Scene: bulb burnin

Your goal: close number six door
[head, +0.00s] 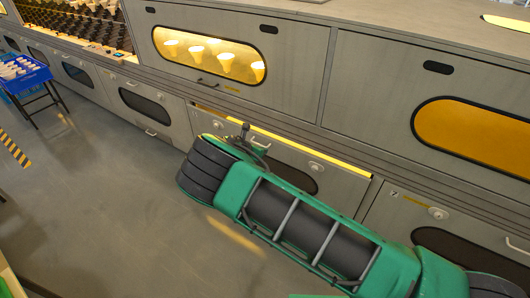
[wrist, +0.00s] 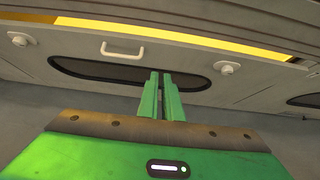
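The lower door just left of the one marked 7 (head: 393,194) is taken as number six (head: 343,184); its own number is not readable. A bright yellow gap along its top edge shows it is ajar, tilted outward at the top. In the wrist view the door (wrist: 190,58) has a pale handle (wrist: 122,50), a dark oval window (wrist: 90,70) and a round knob on each side. My gripper (wrist: 161,76) points at the door's window, below and right of the handle, with its green fingers together and nothing between them. Contact cannot be told.
My green arm hides part of the door in the head view. A blue crate (head: 25,78) stands on a stand at far left. The grey floor (head: 110,200) left of my arm is clear.

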